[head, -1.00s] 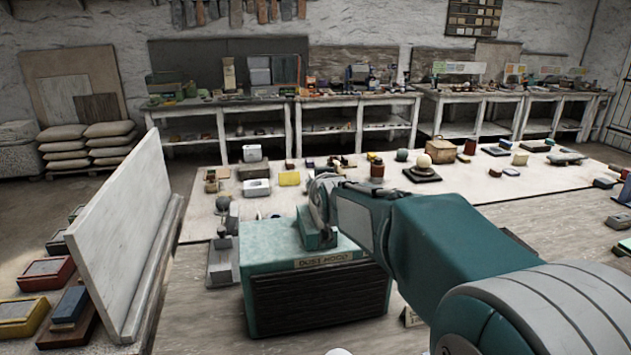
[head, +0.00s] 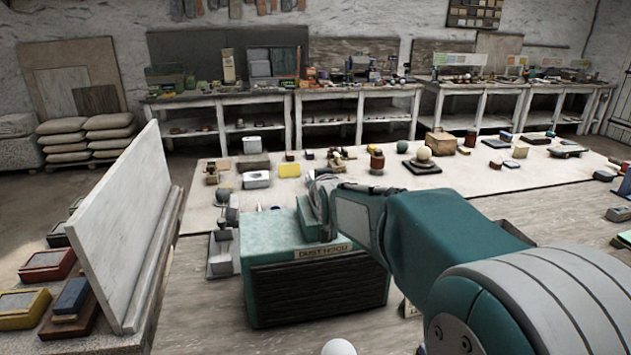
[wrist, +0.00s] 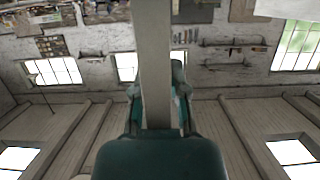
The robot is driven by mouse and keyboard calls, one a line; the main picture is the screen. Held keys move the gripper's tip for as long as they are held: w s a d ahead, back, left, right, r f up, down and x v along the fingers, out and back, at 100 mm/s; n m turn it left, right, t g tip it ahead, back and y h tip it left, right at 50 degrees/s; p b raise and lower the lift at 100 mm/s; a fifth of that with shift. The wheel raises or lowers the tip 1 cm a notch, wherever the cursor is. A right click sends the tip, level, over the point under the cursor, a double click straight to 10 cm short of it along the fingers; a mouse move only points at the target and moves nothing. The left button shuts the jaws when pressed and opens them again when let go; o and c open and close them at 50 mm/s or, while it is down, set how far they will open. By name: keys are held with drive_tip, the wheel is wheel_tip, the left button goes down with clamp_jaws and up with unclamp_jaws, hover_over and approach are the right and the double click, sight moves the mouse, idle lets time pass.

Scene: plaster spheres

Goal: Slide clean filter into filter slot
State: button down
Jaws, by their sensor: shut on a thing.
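The teal dust hood (head: 275,228) stands on the table in the head view, with a name label and a dark slatted front. An upright teal slab (head: 311,218) stands at its top, at my gripper's end; it seems to be the clean filter's visible part. My gripper (head: 322,187) is just above the hood, shut on this slab and partly hidden by my arm. The filter slot and the slab's lower end cannot be made out. In the wrist view, a pale upright bar (wrist: 155,65) shows between my fingers; I cannot tell whether it is held or behind.
A tall pale board (head: 120,225) stands to the left. A white ball (head: 339,347) shows at the bottom edge. Behind the hood, a light mat (head: 330,182) carries several small objects, including a pale sphere (head: 424,153). Grey boxes (head: 222,255) sit beside the hood's left.

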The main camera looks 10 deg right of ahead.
drive_tip(key=shift+f, duration=0.55)
drive_tip(key=c, duration=0.6)
unclamp_jaws()
drive_tip(key=shift+r, duration=0.1)
drive_tip(key=shift+r, duration=1.95)
drive_tip(key=s+f+g, duration=0.3)
drive_tip(key=s+f, duration=0.1)
drive_tip(key=s, duration=0.8)
drive_tip(key=s+f+g, duration=0.3)
drive_tip(key=s+f, duration=0.1)
drive_tip(key=s, duration=0.8)
drive_tip(key=s+f+g, duration=0.3)
drive_tip(key=s, duration=1)
drive_tip(key=shift+f, duration=0.4)
